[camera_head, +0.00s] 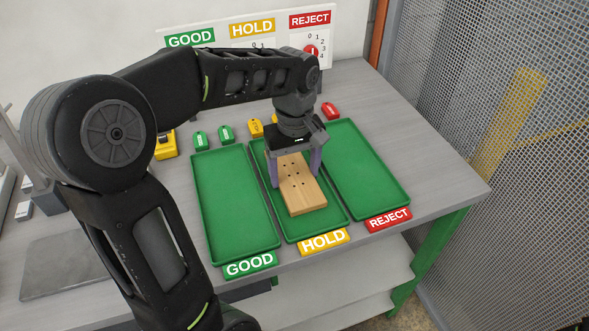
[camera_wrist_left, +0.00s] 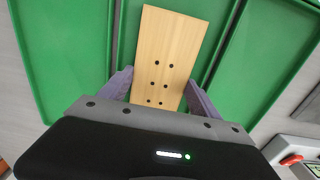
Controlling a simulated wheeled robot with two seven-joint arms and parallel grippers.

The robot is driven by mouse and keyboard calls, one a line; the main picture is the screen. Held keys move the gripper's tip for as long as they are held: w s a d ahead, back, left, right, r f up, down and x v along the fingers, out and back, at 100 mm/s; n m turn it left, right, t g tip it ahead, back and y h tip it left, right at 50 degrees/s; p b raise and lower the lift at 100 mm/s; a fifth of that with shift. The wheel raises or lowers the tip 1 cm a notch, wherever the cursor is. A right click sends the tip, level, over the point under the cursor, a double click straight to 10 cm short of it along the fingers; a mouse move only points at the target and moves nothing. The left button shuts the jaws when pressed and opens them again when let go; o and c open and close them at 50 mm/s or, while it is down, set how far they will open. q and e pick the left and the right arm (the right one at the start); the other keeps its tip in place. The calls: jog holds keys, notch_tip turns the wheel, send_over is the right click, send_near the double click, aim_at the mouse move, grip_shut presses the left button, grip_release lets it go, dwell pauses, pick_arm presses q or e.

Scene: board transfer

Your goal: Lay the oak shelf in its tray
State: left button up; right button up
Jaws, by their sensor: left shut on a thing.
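The oak shelf (camera_head: 302,188) is a light wooden board with several dark holes. It also fills the middle of the left wrist view (camera_wrist_left: 168,42). My left gripper (camera_head: 296,175) points down with its purple fingers on the board's two long sides, shut on it. The board is over the green HOLD tray (camera_head: 322,226), within its outline. I cannot tell whether it touches the tray floor. The green GOOD tray (camera_head: 232,200) at left and the green REJECT tray (camera_head: 365,170) at right are empty. My right gripper is not in view.
Small green (camera_head: 226,134), yellow (camera_head: 256,128) and red (camera_head: 331,110) blocks stand behind the trays. A sign board (camera_head: 252,28) stands at the back. A mesh fence (camera_head: 500,100) is at right. The grey table (camera_head: 440,170) is clear right of the trays.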

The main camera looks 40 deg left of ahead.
pick_arm(q)
jog(key=shift+f, duration=0.1)
jog(key=o, duration=1.6)
notch_tip(320, 180, up, 8)
jog(key=shift+f, duration=0.1)
